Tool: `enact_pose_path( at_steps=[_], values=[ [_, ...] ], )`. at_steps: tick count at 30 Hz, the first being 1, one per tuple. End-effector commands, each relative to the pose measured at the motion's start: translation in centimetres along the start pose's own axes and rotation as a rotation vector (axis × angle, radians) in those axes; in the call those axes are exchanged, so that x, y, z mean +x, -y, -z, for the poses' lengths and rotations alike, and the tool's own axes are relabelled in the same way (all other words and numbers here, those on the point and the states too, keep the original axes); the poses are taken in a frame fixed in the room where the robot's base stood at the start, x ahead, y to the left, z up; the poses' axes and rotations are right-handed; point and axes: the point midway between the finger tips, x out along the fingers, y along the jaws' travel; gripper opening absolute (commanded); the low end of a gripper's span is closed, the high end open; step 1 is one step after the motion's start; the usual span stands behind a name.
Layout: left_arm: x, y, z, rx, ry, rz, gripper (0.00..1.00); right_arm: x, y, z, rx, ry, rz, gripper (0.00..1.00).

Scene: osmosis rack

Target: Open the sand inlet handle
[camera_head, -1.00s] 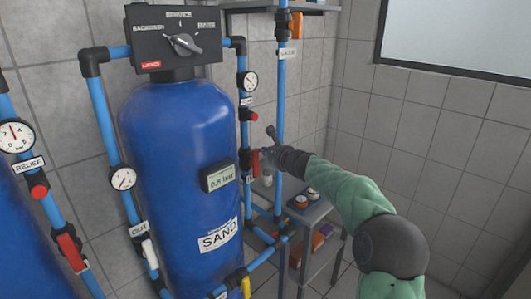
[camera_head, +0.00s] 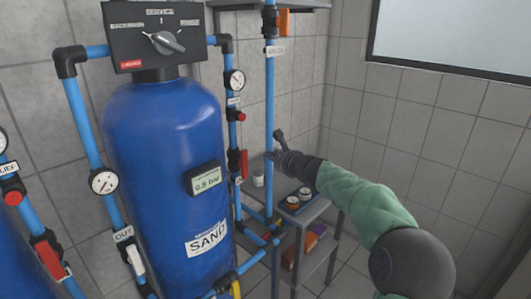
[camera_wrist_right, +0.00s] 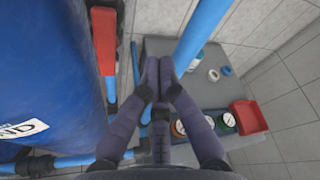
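The sand inlet handle is a red lever (camera_head: 244,163) on the blue pipe just right of the blue SAND tank (camera_head: 165,150). In the head view it stands upright, along the pipe. In the right wrist view the red lever (camera_wrist_right: 104,40) is at the upper left, beside the tank. My right gripper (camera_head: 271,155) is to the right of the lever, apart from it, by the taller blue pipe. In the right wrist view its fingertips (camera_wrist_right: 158,68) are together with nothing seen between them. My left gripper is not in view.
A tall blue pipe (camera_head: 270,90) rises close to my right gripper. A grey shelf unit (camera_head: 318,213) with jars stands below it. In the wrist view a red bin (camera_wrist_right: 248,117) sits on the shelf. A dial box (camera_head: 157,33) tops the tank.

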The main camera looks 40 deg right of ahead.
Motion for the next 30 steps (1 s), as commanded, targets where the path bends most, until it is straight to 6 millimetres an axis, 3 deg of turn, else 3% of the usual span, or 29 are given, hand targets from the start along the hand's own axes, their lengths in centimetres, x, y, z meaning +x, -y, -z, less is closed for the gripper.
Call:
enact_pose_path(
  at_steps=[3,10,30],
  values=[
    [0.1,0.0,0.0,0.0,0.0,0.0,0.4,-1.8,-0.2,0.1,0.0,-0.001,0.004,0.0],
    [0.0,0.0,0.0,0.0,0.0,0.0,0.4,-3.8,-0.8,0.3,0.0,0.0,0.002,0.0],
    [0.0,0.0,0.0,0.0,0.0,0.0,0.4,-4.2,-0.9,0.3,0.0,0.001,0.001,0.0]
  ],
)
